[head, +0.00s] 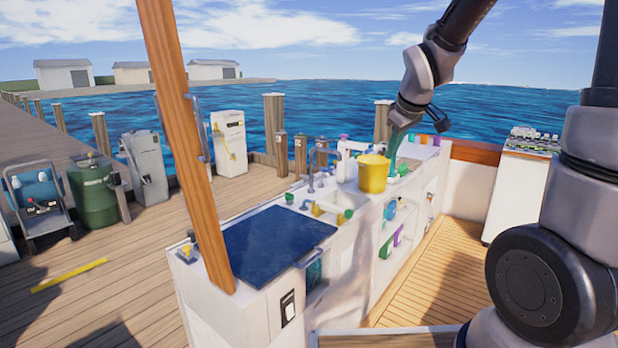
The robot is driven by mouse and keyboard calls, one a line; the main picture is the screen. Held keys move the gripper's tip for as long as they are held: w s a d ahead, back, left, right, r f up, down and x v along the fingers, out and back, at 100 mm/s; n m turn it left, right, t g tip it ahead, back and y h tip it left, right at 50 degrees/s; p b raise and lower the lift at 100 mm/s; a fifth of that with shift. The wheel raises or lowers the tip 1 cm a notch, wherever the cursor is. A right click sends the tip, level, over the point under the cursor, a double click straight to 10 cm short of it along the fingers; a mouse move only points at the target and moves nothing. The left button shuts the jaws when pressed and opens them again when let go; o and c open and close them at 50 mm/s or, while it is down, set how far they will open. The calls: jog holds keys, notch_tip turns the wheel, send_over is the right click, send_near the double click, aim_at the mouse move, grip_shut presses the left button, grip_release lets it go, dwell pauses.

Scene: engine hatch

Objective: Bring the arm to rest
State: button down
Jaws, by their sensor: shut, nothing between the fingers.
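My arm (431,62) reaches in from the top right and hangs over the far part of the white counter. My gripper (393,158) points down at the arm's end, just behind and right of the yellow bucket (373,174). It is shut and holds nothing. The fingertips are small at this distance, and whether they touch anything behind the bucket cannot be told.
The white counter (262,297) has a dark blue lid (276,246), a sink (342,199) and shelves of coloured items below. A wooden post (183,140) stands in front. A white cabinet (517,190) stands right. Deck floor (440,270) between is clear.

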jog(key=s+d+r+m, duration=0.1)
jog(key=s+r+m, duration=0.2)
jog(key=s, duration=0.3)
jog(key=s+d+r+m, duration=0.1)
jog(key=s+r+m, duration=0.3)
jog(key=s, duration=0.3)
jog(key=s+d+r+m+t+y, duration=0.1)
jog(key=s+d+r+m, duration=0.1)
jog(key=s+r+m, duration=0.2)
jog(key=s, duration=0.2)
jog(key=shift+s+m, duration=0.3)
jog(key=shift+r, duration=0.1)
